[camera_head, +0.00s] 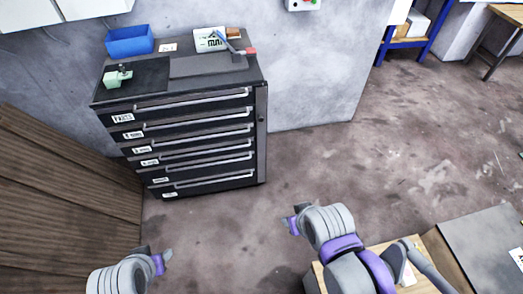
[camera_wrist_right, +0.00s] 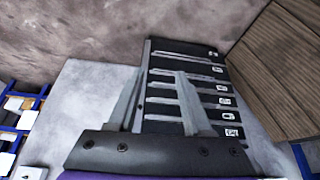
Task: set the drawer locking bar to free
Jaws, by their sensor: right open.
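A dark drawer cabinet (camera_head: 190,140) stands against the wall at the upper left of the head view. It has several shut drawers with long pale handles. A dark upright strip (camera_head: 261,135) runs down its right front edge with a small dark detail on it; this looks like the locking bar, but its setting is too small to tell. The cabinet (camera_wrist_right: 190,70) appears upside down in the right wrist view, beyond my right gripper (camera_wrist_right: 160,88), which is open and empty. My right gripper (camera_head: 291,222) and left gripper (camera_head: 164,260) are both well short of the cabinet.
A blue bin (camera_head: 129,41), a mint-green block-like tool (camera_head: 115,77) and a grey flat item (camera_head: 207,66) are on the cabinet top. Wooden panelling (camera_head: 65,190) stands at left. A grey-topped table (camera_head: 480,245) is at lower right. Floor before the cabinet is clear.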

